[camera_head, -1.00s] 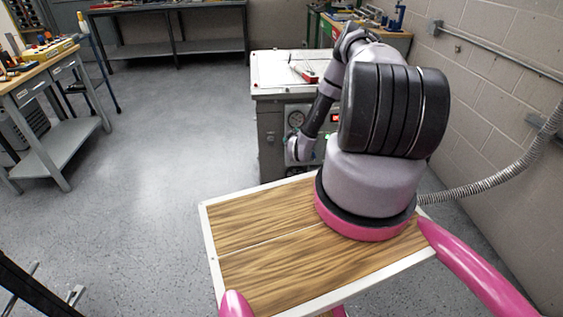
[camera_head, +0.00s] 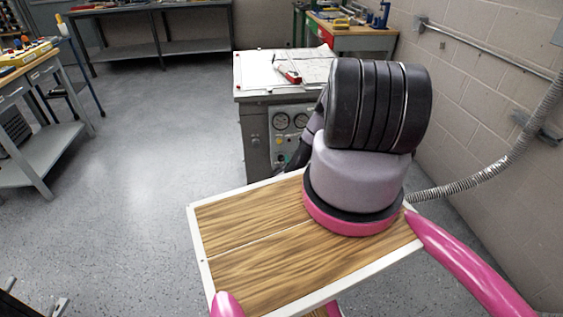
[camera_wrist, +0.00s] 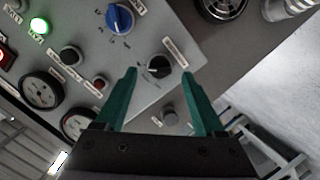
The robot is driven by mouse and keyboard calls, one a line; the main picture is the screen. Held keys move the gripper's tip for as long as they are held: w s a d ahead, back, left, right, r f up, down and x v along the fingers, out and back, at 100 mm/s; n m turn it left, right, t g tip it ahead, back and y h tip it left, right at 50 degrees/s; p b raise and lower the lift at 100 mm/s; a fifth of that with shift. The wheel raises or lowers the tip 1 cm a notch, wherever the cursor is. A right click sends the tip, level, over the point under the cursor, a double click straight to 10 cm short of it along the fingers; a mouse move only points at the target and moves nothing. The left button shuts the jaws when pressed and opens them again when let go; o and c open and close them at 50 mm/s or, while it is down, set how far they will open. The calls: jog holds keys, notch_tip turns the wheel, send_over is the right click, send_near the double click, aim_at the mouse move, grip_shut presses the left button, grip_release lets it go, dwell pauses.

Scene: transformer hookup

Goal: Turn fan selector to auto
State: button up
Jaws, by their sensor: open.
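A grey control panel (camera_wrist: 150,110) fills much of the wrist view, tilted in the picture. A black rotary knob (camera_wrist: 158,67) with a white pointer mark sits near its edge, beside a label too small to read. A blue rotary knob (camera_wrist: 120,18) with marks around it is further up and left. I cannot read which knob is the fan selector. My gripper (camera_wrist: 159,73) is open, with its green fingers on either side of the black knob in the picture; contact cannot be told.
The panel also carries a lit green lamp (camera_wrist: 39,26), a red button (camera_wrist: 99,82) and round gauges (camera_wrist: 41,91). In the head view the cabinet top (camera_head: 255,68) holds a red-and-white tool (camera_head: 289,72). A flexible conduit (camera_head: 500,165) runs along the right wall; the floor at left is open.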

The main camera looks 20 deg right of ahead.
aim_at(281, 160)
jog(key=shift+x, duration=1.5)
grip_shut()
jog(key=shift+a+n, duration=0.1)
jog(key=shift+n, duration=0.3)
jog(key=n, duration=0.2)
jog(key=shift+n, duration=0.4)
jog(key=n+t+h, duration=0.1)
jog(key=n, duration=0.3)
jog(key=shift+f+n, duration=0.1)
jog(key=shift+n, duration=0.2)
